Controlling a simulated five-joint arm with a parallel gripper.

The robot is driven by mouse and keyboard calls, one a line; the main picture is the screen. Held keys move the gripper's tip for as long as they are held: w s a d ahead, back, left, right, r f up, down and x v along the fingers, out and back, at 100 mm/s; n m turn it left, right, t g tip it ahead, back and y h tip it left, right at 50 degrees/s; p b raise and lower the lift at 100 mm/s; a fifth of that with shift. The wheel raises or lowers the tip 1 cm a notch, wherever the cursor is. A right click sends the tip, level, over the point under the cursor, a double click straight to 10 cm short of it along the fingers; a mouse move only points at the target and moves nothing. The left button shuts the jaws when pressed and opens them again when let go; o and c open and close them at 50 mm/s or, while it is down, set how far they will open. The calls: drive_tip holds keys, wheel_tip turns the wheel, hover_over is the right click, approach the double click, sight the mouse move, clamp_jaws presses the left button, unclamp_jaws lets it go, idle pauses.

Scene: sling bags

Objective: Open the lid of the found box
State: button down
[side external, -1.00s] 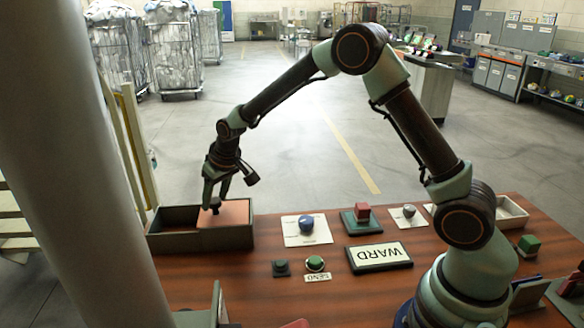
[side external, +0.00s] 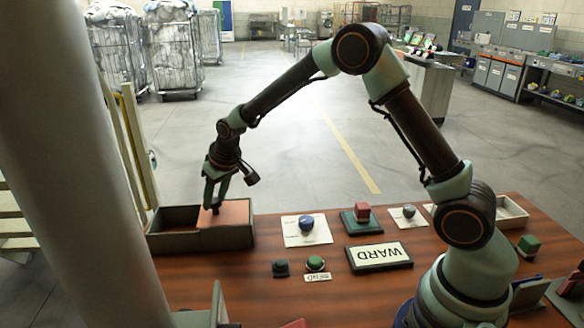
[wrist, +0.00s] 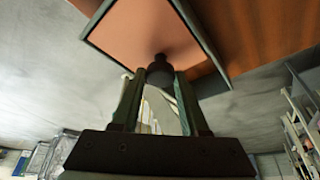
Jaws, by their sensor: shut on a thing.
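The found box is a dark grey-green open-topped box (side external: 172,238) at the left end of the table in the side external view. Its flat salmon-orange lid (side external: 236,211) covers the right part, and the left part is open and looks dark inside. A dark knob (wrist: 160,68) stands on the lid. My gripper (side external: 215,205) points down over the lid, shut on the knob. In the wrist view, the two fingers of my gripper (wrist: 160,78) stand on either side of the knob, and the lid (wrist: 140,35) fills the upper middle.
A thick grey post (side external: 75,150) fills the left foreground.

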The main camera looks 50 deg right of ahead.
drive_tip(key=shift+a, duration=0.15)
idle(0.4)
drive_tip(key=w+a, duration=0.6)
drive_tip(key=shift+w+a, duration=0.3)
drive_tip(key=shift+a, duration=0.1)
drive_tip(key=shift+y, duration=0.3)
drive_tip(key=shift+c, duration=2.1)
unclamp_jaws()
drive_tip(key=shift+d, duration=0.1)
drive_tip(key=v, duration=1.2)
